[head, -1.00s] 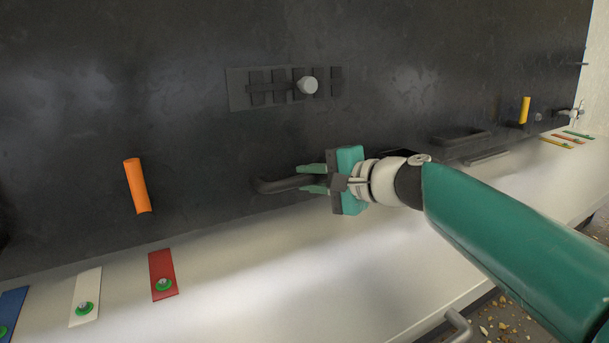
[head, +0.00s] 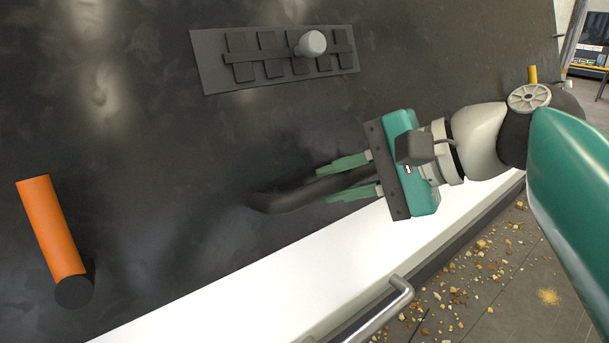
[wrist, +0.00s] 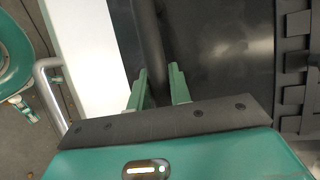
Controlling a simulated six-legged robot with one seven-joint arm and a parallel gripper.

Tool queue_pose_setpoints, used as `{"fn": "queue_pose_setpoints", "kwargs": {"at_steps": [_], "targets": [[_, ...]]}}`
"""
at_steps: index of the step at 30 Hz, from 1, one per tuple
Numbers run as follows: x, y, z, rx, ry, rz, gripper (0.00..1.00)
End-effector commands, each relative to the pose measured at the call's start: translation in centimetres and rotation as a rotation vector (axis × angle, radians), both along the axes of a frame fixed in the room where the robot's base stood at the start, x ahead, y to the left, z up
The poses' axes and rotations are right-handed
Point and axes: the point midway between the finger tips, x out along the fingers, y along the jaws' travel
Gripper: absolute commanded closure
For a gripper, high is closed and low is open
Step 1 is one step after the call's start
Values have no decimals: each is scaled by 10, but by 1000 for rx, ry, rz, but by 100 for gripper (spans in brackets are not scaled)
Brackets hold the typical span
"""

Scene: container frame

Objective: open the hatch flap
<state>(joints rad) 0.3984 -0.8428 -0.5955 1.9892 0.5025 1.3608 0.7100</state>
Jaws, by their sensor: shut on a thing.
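The hatch flap appears to be the large dark panel (head: 150,150) that fills most of the head view. A black bar handle (head: 285,198) stands out from its lower part. My gripper (head: 325,182) has its two green fingers on either side of this handle and is shut on it. In the wrist view the handle (wrist: 149,50) runs down between the fingers (wrist: 158,88), with the dark panel (wrist: 225,60) to its right. The handle's far end is hidden by my gripper in the head view.
An orange cylinder grip (head: 50,225) sticks out at the left. A slotted plate with a pale knob (head: 311,43) is above the handle. A white ledge (head: 270,285) runs below the panel, with a metal rail (head: 385,310) in front. Crumbs litter the floor (head: 480,270).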

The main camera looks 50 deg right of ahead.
Motion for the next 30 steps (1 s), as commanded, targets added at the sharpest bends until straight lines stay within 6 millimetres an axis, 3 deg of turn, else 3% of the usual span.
{"fn": "queue_pose_setpoints", "kwargs": {"at_steps": [1, 10, 15, 23, 24, 27, 30], "targets": [[-14, 2, 16, -13, -21, -15, 100], [-83, 24, 48, -9, -7, -15, 100], [-96, 29, 53, -8, -2, -13, 100], [-96, 29, 52, -7, 1, -12, 100], [-96, 29, 52, -7, 1, -12, 74], [-96, 29, 51, -6, 4, -11, 59], [-96, 29, 51, -4, 6, -10, 59]]}}
